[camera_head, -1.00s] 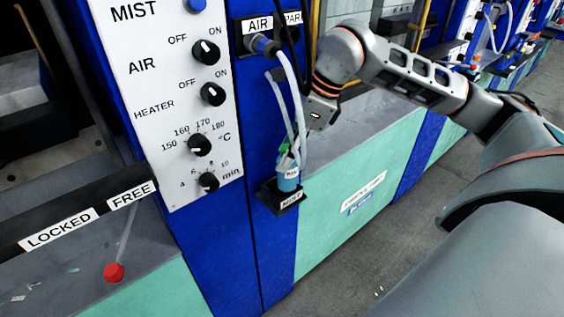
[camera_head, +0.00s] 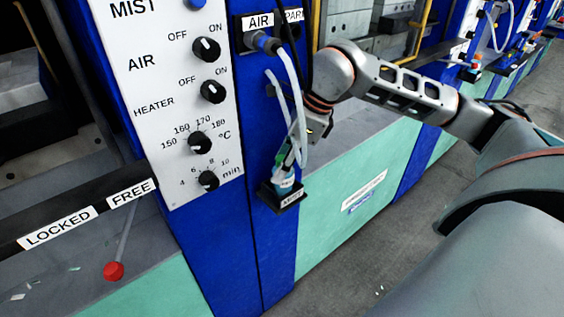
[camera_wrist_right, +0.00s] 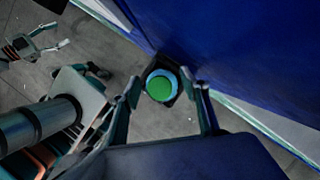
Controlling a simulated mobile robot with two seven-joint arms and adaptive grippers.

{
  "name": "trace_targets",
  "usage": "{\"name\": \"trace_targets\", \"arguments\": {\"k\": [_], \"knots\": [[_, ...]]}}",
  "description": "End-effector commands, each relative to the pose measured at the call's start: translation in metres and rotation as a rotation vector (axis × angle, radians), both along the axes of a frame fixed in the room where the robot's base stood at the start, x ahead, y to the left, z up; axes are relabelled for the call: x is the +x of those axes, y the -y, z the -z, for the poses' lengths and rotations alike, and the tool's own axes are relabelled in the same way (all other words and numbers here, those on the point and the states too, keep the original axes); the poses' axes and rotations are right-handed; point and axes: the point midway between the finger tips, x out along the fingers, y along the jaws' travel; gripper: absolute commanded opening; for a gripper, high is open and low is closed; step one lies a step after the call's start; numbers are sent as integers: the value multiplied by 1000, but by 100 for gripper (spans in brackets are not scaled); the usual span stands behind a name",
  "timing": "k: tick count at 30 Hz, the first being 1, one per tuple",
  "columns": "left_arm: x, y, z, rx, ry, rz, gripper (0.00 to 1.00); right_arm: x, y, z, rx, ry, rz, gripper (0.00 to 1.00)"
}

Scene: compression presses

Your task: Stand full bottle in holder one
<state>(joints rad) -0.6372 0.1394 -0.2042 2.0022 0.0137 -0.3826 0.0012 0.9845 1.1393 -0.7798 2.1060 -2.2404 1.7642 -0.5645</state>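The small bottle (camera_head: 285,178) has a blue body and a white label. It stands in the black labelled holder (camera_head: 291,201) on the blue press column in the head view. In the right wrist view its green top (camera_wrist_right: 160,88) shows from above, inside the dark square holder (camera_wrist_right: 176,100). My right gripper (camera_head: 290,153) is just above the bottle, partly hidden by hoses in the head view. In the wrist view its fingers (camera_wrist_right: 166,93) are spread on either side of the bottle, with gaps. My left gripper (camera_wrist_right: 48,38) shows small at the upper left there, fingers apart.
Pale hoses (camera_head: 298,110) hang from the AIR fitting close to my right gripper. The knob panel (camera_head: 180,90) and a red-tipped lever (camera_head: 113,271) are to the left. A grey ledge (camera_head: 350,125) lies behind.

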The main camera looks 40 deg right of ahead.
Motion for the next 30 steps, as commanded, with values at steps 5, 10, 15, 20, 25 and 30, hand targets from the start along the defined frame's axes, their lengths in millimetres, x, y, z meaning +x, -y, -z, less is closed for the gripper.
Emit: {"name": "trace_targets", "arguments": {"k": [5, 10, 15, 20, 25, 30], "knots": [[0, 0, 1, 1, -2, 0, 54, 0, 0, 0, 0, 0, 0, 45], [-1, -1, 1, 2, -5, -1, 54, -1, 2, -9, -1, 3, 0, 45], [-1, -1, 0, 0, -6, -1, 54, -7, 10, -36, -1, 6, 2, 45], [0, 0, -5, -4, -3, -2, 54, -16, 20, -68, -1, 7, 1, 45], [0, 2, -9, -11, -1, -1, 54, -24, 29, -95, -1, 4, 2, 45], [-2, 3, -9, -15, -6, -2, 54, -28, 34, -110, 0, 2, 1, 45]]}}
